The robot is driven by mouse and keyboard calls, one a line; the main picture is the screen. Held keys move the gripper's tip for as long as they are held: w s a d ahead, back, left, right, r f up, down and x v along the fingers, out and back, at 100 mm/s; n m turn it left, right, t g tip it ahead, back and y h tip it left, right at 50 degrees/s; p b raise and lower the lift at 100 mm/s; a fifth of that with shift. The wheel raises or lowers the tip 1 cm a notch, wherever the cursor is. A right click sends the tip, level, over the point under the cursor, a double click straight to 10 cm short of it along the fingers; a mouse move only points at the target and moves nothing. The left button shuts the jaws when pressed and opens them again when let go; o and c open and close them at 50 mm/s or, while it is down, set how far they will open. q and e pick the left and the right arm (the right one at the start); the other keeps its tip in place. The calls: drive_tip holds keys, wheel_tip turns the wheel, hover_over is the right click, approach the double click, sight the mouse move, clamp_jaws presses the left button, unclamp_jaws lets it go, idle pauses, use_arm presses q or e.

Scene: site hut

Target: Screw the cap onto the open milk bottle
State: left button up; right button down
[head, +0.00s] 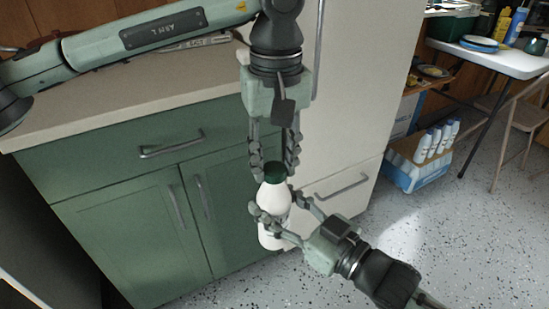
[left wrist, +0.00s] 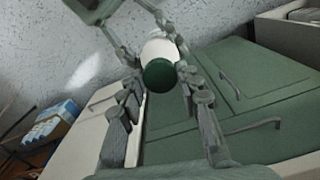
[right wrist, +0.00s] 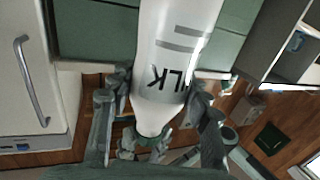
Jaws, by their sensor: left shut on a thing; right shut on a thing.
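The white milk bottle (head: 272,212) is held upright in the air in front of the green cabinet. My right gripper (head: 276,207) is shut around its body. The dark green cap (head: 275,169) is at the top of the bottle neck, with no clear gap below it; the threads are hidden. My left gripper (head: 275,174) points down from above and is shut on the cap, one finger on each side. The left wrist view shows the cap's round top (left wrist: 159,75) over the white bottle (left wrist: 158,48). The right wrist view shows the bottle's lettering (right wrist: 170,80) and the cap (right wrist: 152,138).
A pale worktop (head: 130,98) over the green cabinet (head: 130,215) is at the left, with a flat item at its back. A white fridge-like unit (head: 350,90) stands behind the grippers. A blue crate with bottles (head: 418,172) stands on the speckled floor (head: 440,240) at right, near a folding table (head: 490,58).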

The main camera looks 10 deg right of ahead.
use_arm(q)
drive_tip(key=m, duration=0.7)
drive_tip(key=shift+a, duration=0.1)
drive_tip(key=m, duration=0.7)
drive_tip(key=shift+m, duration=0.4)
drive_tip(key=o, duration=0.7)
drive_tip(key=shift+r, duration=2.25)
